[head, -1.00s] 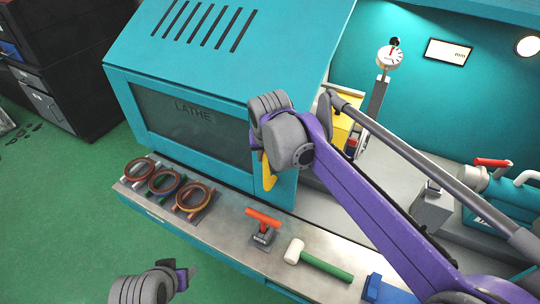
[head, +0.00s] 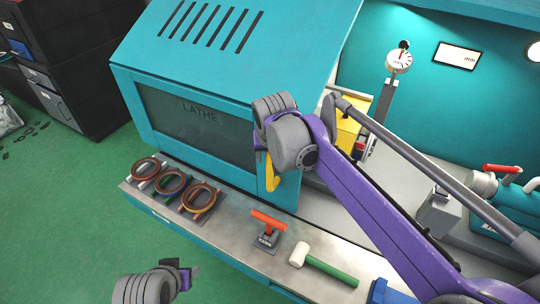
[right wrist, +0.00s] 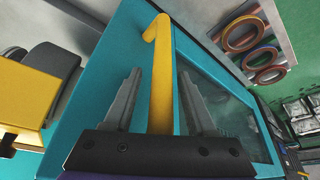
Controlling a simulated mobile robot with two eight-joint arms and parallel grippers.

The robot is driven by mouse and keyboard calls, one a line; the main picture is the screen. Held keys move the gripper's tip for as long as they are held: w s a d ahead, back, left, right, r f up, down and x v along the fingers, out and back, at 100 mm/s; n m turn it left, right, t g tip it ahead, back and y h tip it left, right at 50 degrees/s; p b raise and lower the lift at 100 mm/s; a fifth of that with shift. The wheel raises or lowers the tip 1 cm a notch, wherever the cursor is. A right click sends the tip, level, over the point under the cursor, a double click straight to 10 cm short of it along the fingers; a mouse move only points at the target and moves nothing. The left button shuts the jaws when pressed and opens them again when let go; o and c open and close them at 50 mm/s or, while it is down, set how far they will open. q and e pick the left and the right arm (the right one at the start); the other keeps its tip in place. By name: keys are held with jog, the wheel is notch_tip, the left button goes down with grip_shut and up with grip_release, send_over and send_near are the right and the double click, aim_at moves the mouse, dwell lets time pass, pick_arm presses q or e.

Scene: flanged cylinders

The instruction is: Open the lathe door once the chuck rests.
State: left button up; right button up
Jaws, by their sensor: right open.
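The teal lathe door (head: 192,130) has a dark window lettered LATHE and covers the left part of the lathe. Its yellow handle (head: 272,172) stands along the door's right edge. My right gripper (right wrist: 158,78) is open, with one finger on each side of the yellow handle (right wrist: 160,70) in the right wrist view; I cannot tell whether they touch it. In the head view my right wrist hides much of this gripper and the handle top. The chuck is not visible through the dark window. My left gripper (head: 186,278) is low at left, its fingers unclear.
On the front ledge lie several ring-shaped pieces (head: 201,198), a red-handled tool (head: 268,222) and a green-handled mallet (head: 330,270). A dial gauge (head: 399,61) stands inside at right. Green floor (head: 90,200) lies open at left.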

jog(key=shift+r, duration=0.1)
jog(key=v, duration=1)
jog(key=shift+s+r, duration=0.25)
jog(key=s+d+f, duration=0.6)
jog(key=s+f, duration=0.4)
jog(key=s+d+f+t, duration=0.1)
jog(key=s+d+f, duration=0.5)
jog(key=s+f, duration=0.4)
jog(key=shift+d+f+t, duration=0.3)
jog(key=shift+d+f, duration=0.05)
jog(key=shift+f, duration=0.2)
dwell(0.4)
